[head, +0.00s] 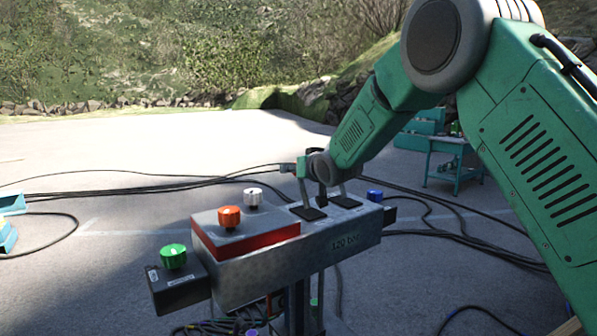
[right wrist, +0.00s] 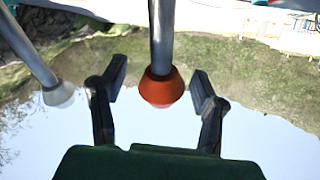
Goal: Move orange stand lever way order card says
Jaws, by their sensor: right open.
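In the right wrist view an orange-red lever knob (right wrist: 161,88) on a grey rod stands between the two fingers of my right gripper (right wrist: 157,76). The fingers are open, with a gap on each side of the knob. A second lever with a white knob (right wrist: 59,94) is left of the fingers. In the head view my right gripper (head: 318,178) is over the slotted end of the grey control stand (head: 310,259) and hides most of the levers there. No readable order card shows. My left gripper is out of view.
On the stand are an orange knob (head: 229,216) and a white knob (head: 253,197). A green knob (head: 173,256) tops a black box at the left, and a blue knob (head: 375,195) is at the right. Black cables (head: 150,183) cross the ground. A green workbench (head: 456,160) stands behind.

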